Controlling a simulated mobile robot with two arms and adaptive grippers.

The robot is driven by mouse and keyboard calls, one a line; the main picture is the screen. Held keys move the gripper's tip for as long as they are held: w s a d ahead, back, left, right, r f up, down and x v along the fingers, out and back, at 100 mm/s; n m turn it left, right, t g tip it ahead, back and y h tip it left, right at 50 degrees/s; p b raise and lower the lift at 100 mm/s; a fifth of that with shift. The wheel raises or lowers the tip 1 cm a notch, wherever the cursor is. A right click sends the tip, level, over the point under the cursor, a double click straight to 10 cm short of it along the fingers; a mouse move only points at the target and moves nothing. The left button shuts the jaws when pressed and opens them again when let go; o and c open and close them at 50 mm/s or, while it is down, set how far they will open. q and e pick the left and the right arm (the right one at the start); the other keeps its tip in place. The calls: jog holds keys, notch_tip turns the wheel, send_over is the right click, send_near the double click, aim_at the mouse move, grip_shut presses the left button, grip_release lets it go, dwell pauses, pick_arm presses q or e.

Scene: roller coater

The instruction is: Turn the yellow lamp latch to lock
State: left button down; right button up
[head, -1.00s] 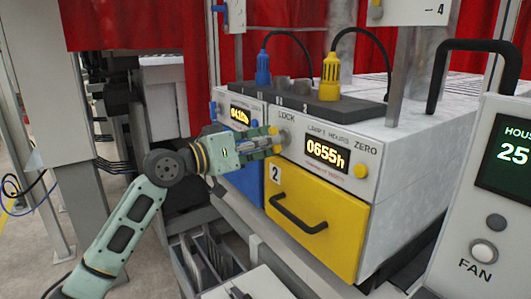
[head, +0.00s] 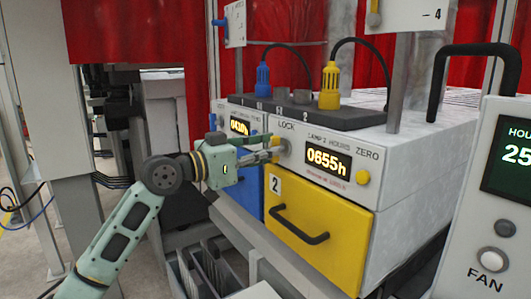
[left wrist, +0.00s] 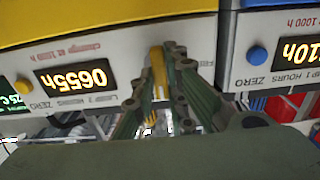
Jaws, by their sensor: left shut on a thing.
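The yellow lamp latch (head: 276,141) sits below the LOCK label on the lamp 2 panel (head: 345,141), left of its 0655h display. In the left wrist view the yellow latch (left wrist: 158,72) shows between my finger pads, seen upside down. My left gripper (head: 270,149) reaches in from the left and is shut on the latch. The fingers hide much of it, so its exact angle is hard to tell. My right gripper is not in view.
Below the panel is a yellow drawer (head: 325,225) with a black handle (head: 299,227). A blue drawer (head: 249,192) and its panel are to the left. A yellow ZERO button (head: 362,177) is right of the display. A fan console (head: 492,215) stands at the right.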

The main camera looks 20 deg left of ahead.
pick_arm(q)
jog(key=shift+f, duration=0.1)
jog(key=c, duration=1.7)
grip_release()
jog(key=shift+d, duration=0.15)
jog(key=v, duration=1.2)
